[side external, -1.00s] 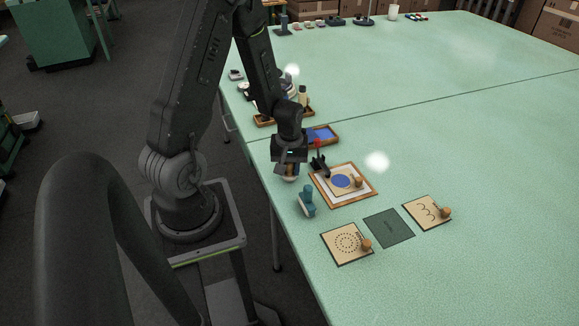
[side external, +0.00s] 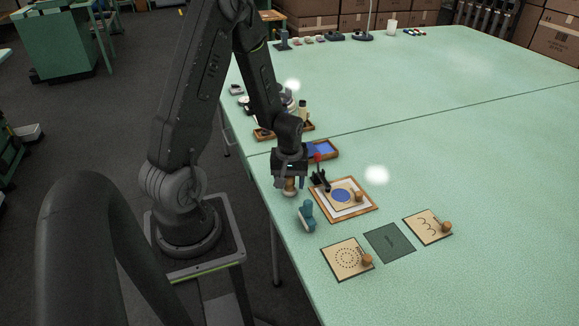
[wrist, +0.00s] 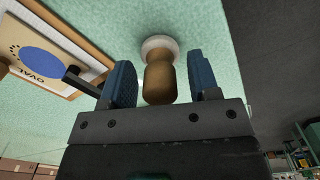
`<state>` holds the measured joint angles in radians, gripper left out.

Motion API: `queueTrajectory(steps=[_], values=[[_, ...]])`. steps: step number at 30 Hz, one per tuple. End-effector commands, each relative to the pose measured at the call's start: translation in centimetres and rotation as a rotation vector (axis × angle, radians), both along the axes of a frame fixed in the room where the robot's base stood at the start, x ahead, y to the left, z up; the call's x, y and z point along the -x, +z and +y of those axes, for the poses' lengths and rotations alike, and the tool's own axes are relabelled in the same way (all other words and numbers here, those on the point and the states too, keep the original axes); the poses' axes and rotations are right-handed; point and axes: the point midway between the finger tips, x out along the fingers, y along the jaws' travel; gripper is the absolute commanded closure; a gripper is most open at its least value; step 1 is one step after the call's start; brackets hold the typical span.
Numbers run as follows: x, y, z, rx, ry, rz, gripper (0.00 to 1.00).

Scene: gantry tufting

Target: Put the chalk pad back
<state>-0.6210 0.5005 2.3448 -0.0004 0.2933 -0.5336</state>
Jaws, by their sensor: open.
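The chalk pad (side external: 290,192), by its look a wooden knob handle on a pale round base, stands upright near the table's left edge in the side view. The wrist view shows its wooden handle (wrist: 159,82) and whitish base beyond it. My gripper (side external: 289,182) is open directly over it. In the wrist view, my gripper's blue fingers (wrist: 160,84) stand either side of the handle, with a gap on each side. The side view does not show a clear gap between base and table.
A wooden frame (side external: 371,207) with a blue oval plate and a black clamp (side external: 320,178) lie close right. A teal tool (side external: 306,215) stands in front. Knobbed stencil plates (side external: 342,262) (side external: 423,230) flank a dark green square (side external: 389,243). A blue pad tray (side external: 331,151) is behind.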

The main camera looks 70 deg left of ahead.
Motion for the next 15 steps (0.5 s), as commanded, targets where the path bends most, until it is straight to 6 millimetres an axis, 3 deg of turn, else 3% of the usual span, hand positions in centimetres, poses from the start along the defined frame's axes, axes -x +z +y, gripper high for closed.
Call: queueTrajectory(steps=[15], values=[[0.0, 9.2, 0.0, -0.005, 0.0, -0.006, 0.44]])
